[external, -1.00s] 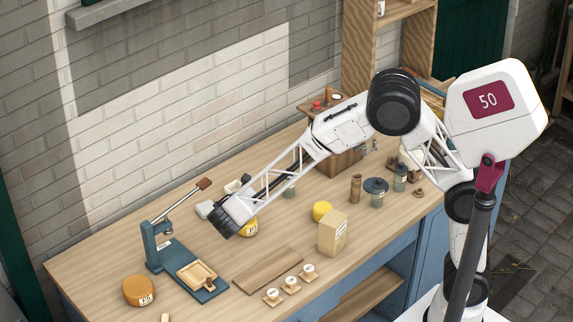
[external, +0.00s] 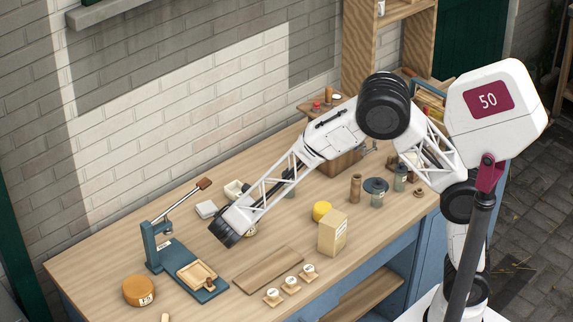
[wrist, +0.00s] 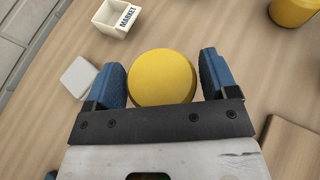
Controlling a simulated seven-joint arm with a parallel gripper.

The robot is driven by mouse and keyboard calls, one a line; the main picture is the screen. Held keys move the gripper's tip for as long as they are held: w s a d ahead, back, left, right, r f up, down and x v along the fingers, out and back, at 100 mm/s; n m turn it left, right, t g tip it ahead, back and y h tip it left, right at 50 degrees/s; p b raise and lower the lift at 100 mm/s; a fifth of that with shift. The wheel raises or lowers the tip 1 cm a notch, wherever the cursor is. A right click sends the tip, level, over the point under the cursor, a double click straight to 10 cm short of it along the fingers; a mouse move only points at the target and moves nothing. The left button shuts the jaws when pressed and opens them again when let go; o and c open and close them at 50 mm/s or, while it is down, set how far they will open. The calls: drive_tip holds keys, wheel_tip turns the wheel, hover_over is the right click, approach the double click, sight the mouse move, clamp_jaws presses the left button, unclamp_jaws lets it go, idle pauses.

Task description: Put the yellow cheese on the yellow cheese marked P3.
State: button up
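A round yellow cheese (wrist: 162,80) lies between the two blue fingers of my gripper (wrist: 162,65) in the wrist view. The fingers are wide apart, one close to each side of it; I cannot tell whether they touch it. In the external view my gripper (external: 225,235) is low over the table and hides most of this cheese (external: 251,232). A second yellow cheese (external: 322,210) stands to the right, behind a tan carton; it seems to show at the wrist view's top right (wrist: 293,9). I cannot read a P3 mark on either.
A blue lever press (external: 160,245) stands left of my gripper, with an orange labelled cheese (external: 138,290) in front. A brown board (external: 268,269), small wooden stands (external: 290,285) and the carton (external: 332,233) are nearby. A white MARKET box (wrist: 115,18) and pale block (wrist: 78,77) lie beyond the fingers.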

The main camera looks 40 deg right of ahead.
drive_tip(key=shift+o, duration=0.9)
drive_tip(key=shift+r, duration=0.1)
drive_tip(key=shift+r, duration=0.1)
drive_tip(key=v, duration=1.2)
drive_tip(key=shift+r, duration=0.1)
